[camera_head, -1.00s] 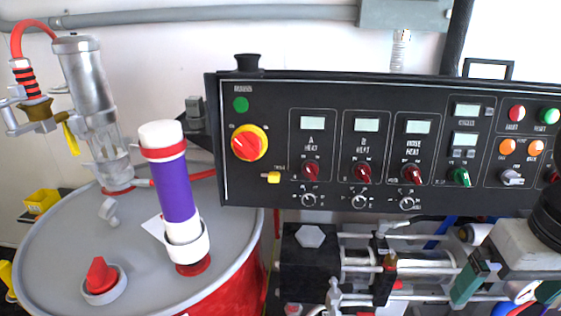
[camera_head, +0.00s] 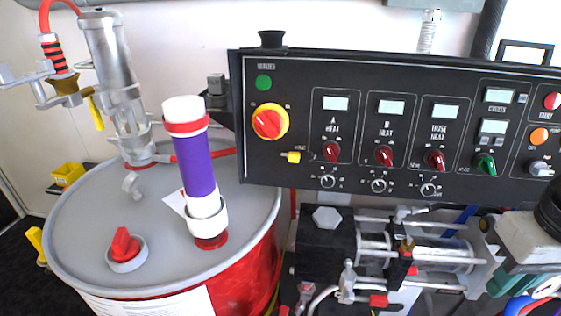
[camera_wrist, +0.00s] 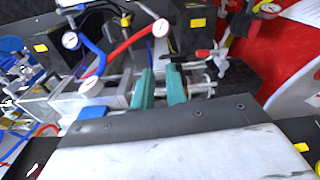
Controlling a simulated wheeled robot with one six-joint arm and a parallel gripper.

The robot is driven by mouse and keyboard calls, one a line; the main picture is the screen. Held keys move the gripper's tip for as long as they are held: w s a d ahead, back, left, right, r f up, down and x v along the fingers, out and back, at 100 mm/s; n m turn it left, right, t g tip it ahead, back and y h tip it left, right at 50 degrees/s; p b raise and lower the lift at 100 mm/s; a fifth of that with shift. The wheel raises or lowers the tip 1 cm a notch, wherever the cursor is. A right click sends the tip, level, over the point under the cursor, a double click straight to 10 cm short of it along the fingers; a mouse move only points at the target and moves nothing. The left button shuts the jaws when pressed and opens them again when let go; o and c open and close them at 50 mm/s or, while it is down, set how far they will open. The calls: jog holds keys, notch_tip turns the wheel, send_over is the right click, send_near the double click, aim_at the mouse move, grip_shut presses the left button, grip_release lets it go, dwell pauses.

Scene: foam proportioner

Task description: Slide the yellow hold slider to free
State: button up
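The yellow hold slider (camera_head: 291,157) is a small tab at the lower left of the black control panel (camera_head: 380,190), below the red-and-yellow rotary knob (camera_head: 269,123). The small label beside it is too blurred to read fully. My gripper (camera_head: 525,284) is at the lower right of the head view, below the panel and well to the right of the slider, partly cut off by the frame. In the wrist view its teal fingers (camera_wrist: 160,88) stand apart with a narrow gap and nothing held between them. The slider does not show clearly in the wrist view.
A grey-topped red drum (camera_head: 85,225) with a purple-and-white cylinder (camera_head: 197,170) stands left of the panel. Pump machinery (camera_head: 370,255) with rods and fittings lies below the panel, close to my gripper. The space in front of the panel face looks clear.

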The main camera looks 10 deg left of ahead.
jog(key=w+a+f+n+h, duration=0.1)
jog(key=a+n, duration=0.1)
jog(key=w+a+f+n+h, duration=0.1)
jog(key=a+n, duration=0.1)
jog(key=a, duration=0.1)
jog(key=a+f+n+g+h, duration=0.1)
jog(key=a+n+h, duration=0.1)
jog(key=shift+w+a+f+n, duration=0.25)
jog(key=shift+w+f+n, duration=0.1)
jog(key=shift+w+n, duration=0.05)
grip_shut()
jog(key=n+t, duration=0.7)
jog(key=t, duration=1.1)
send_near(294, 157)
jog(key=a, duration=0.1)
jog(key=s+a, duration=0.2)
jog(key=shift+a+f, duration=0.15)
jog(key=shift+a, duration=0.15)
jog(key=shift+w, duration=0.1)
jog(key=x, duration=1)
jog(key=shift+d+f, duration=0.1)
jog(key=shift+d, duration=0.05)
jog(key=shift+d, duration=0.1)
